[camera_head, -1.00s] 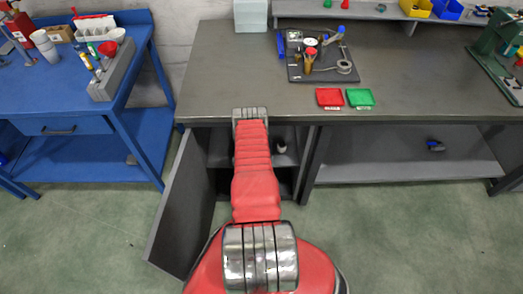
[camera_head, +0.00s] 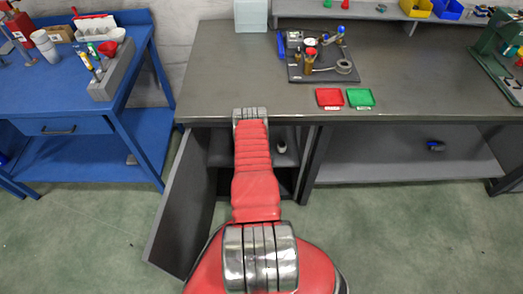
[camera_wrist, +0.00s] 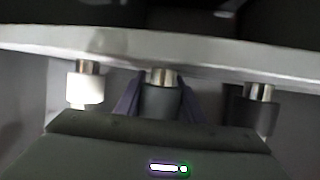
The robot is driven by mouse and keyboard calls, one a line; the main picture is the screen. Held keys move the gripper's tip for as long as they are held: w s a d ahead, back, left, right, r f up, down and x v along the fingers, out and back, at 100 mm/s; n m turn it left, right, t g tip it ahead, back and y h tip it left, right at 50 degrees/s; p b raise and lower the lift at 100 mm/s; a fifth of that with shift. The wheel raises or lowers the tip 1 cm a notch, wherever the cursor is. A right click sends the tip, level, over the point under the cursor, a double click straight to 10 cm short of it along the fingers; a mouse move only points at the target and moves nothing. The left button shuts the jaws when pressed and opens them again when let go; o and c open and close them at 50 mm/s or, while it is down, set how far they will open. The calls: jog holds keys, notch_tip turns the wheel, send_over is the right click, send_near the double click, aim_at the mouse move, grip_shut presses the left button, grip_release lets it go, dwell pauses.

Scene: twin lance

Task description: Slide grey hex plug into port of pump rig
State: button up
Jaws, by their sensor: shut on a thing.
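In the wrist view, a dark grey plug (camera_wrist: 163,101) with a shiny metal end stands upright in the middle, its metal end at a pale bar. My gripper (camera_wrist: 160,88) has its two dark purplish fingers on either side of this plug and is shut on it. The plug's hex shape cannot be made out. In the head view my arm reaches into the open cabinet under the bench, and my gripper is hidden there. What looks like the pump rig is a dark board with brass, metal and blue fittings (camera_head: 296,73) on the bench top. I cannot pick out its port.
A white plug (camera_wrist: 85,88) is left of the held one and a black plug (camera_wrist: 257,107) is right. The pale bar (camera_wrist: 225,57) crosses close above them. The cabinet door (camera_head: 181,205) hangs open on the left. Red (camera_head: 329,97) and green (camera_head: 360,97) trays lie before the board.

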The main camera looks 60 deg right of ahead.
jog(key=shift+r, duration=0.15)
jog(key=shift+c, duration=0.4)
jog(key=shift+d+r, duration=0.1)
jog(key=shift+r, duration=0.4)
notch_tip(320, 180, up, 17)
jog(key=shift+f, duration=0.15)
dwell(0.6)
